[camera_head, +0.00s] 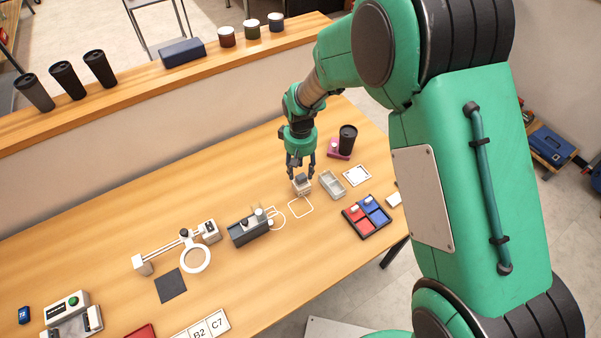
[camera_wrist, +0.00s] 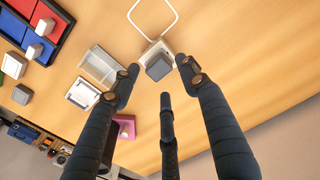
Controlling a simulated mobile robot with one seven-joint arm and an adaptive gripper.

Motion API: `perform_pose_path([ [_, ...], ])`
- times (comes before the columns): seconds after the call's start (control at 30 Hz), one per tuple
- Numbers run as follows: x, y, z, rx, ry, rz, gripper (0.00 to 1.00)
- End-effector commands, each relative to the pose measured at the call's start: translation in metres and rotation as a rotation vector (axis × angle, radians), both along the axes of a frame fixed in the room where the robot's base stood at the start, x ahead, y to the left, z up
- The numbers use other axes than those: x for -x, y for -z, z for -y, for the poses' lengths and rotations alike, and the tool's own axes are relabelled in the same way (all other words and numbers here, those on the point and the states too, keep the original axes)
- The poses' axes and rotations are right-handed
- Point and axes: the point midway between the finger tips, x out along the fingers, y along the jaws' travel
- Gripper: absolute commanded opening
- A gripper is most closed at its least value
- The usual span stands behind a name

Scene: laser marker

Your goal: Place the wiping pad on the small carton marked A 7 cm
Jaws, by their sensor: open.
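A small grey block (camera_wrist: 158,67), apparently the wiping pad, sits on top of a small whitish carton (camera_wrist: 151,48). In the head view, the grey block (camera_head: 301,179) and the carton (camera_head: 301,189) stand near the middle right of the table. No marking on the carton can be read. My gripper (camera_head: 301,174) points down just over the block, with its fingers on either side. In the wrist view, the fingers of my gripper (camera_wrist: 160,76) are spread, with gaps to the block. Whether any finger touches it cannot be told.
A clear tray (camera_head: 332,185) stands close to the right of the carton. A white framed square (camera_head: 356,175), a red and blue sorting tray (camera_head: 367,216) and a dark cup (camera_head: 347,139) are farther right. A white outline (camera_head: 301,208) lies in front. A grey holder (camera_head: 249,228) stands left.

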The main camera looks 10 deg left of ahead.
Motion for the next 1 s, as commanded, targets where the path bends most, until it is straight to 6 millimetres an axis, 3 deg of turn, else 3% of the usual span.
perform_pose_path([
  [0.3,-0.001,-0.055,-0.001,-0.002,0.0,0.004,0.45],
  [0.5,-0.001,-0.08,-0.001,-0.001,0.0,0.001,0.45],
  [0.7,-0.001,-0.092,0.0,-0.001,0.0,0.001,0.45],
  [1.0,0.0,-0.093,0.0,0.0,0.0,0.0,0.45],
])
